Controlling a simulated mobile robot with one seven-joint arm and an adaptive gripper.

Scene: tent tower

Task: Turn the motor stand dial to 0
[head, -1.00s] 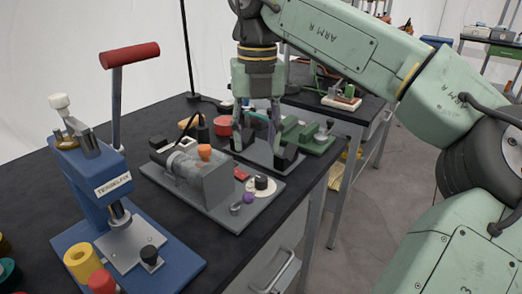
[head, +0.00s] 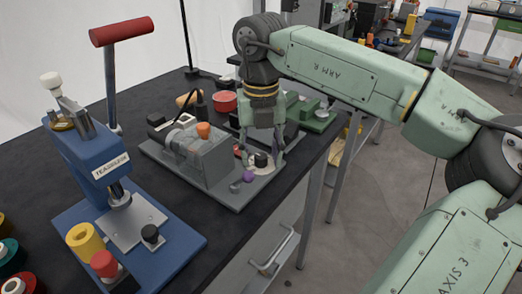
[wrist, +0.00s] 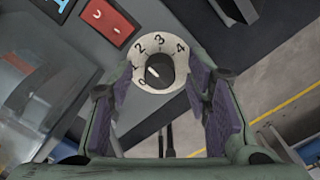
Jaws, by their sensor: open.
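The motor stand (head: 205,160) is a grey machine on a base plate on the dark table. Its dial (head: 269,170) is a pale disc with a black knob (head: 261,158) at the plate's right end. In the wrist view the dial (wrist: 177,66) shows numbers 0 to 4, and the knob (wrist: 163,65) has a white mark on its lower-left side, toward 0 and 1; its exact reading is unclear. My gripper (head: 261,155) points down over the dial. It is open, with a purple-padded finger on each side of the knob, apart from it in the wrist view (wrist: 159,68).
A blue press (head: 95,170) with a red-handled lever stands at left. A green device (head: 315,115) is behind my gripper. The table's edge lies just right of the stand.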

